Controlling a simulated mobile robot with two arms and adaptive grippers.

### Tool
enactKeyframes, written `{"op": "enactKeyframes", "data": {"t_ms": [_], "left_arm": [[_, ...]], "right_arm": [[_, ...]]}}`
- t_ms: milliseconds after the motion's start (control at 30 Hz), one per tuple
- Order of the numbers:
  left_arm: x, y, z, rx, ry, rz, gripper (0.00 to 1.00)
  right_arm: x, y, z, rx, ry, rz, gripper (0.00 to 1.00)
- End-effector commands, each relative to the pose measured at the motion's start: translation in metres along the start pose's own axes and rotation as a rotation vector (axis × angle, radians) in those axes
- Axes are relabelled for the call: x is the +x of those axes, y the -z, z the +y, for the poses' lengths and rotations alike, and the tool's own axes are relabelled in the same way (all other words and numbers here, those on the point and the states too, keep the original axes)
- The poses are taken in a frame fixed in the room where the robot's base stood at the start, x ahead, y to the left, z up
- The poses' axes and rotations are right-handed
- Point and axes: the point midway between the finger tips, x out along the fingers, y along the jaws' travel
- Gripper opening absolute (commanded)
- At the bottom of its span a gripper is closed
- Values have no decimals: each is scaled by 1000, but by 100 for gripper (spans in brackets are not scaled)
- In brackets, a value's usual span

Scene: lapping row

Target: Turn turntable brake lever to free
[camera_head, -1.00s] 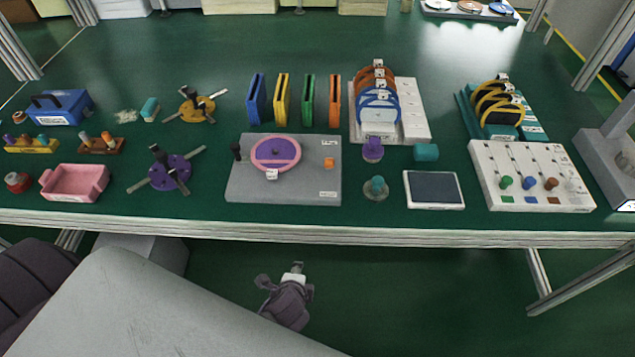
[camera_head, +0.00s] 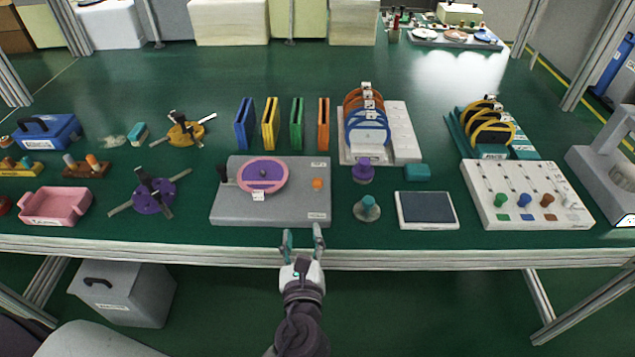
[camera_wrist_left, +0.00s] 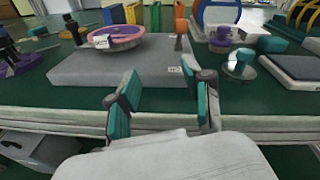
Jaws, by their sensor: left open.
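The turntable is a pink disc (camera_head: 245,181) with a purple centre on a flat grey base (camera_head: 290,207) near the table's front edge. My left gripper (camera_head: 302,236) is open and empty in front of the base, at the table edge. My right gripper is not in view.
A teal-knobbed piece (camera_head: 367,209) and a grey-screened tablet (camera_head: 427,211) lie right of the base. A purple fixture (camera_head: 153,199) with bars lies to its left. Blue, yellow, green and orange panels (camera_head: 269,124) stand behind it. The table edge (camera_head: 150,244) runs below my gripper.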

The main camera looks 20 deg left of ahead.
Motion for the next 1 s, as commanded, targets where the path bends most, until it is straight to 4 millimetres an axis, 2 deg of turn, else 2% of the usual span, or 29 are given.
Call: {"op": "enactKeyframes", "data": {"t_ms": [33, 100, 267, 367, 800, 1000], "left_arm": [[0, -4, -13, 94, 33, -35, 50], [-2, -9, -24, 197, 64, -73, 50], [4, -14, -34, 272, 84, -103, 50], [17, -16, -35, 271, 83, -104, 50], [106, -23, -42, 266, 81, -101, 50], [128, -23, -44, 266, 82, -99, 50]], "right_arm": [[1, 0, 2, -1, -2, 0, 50], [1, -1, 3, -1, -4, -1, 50], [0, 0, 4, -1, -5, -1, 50], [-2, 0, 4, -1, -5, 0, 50], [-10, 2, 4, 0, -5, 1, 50], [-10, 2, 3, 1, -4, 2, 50]]}}
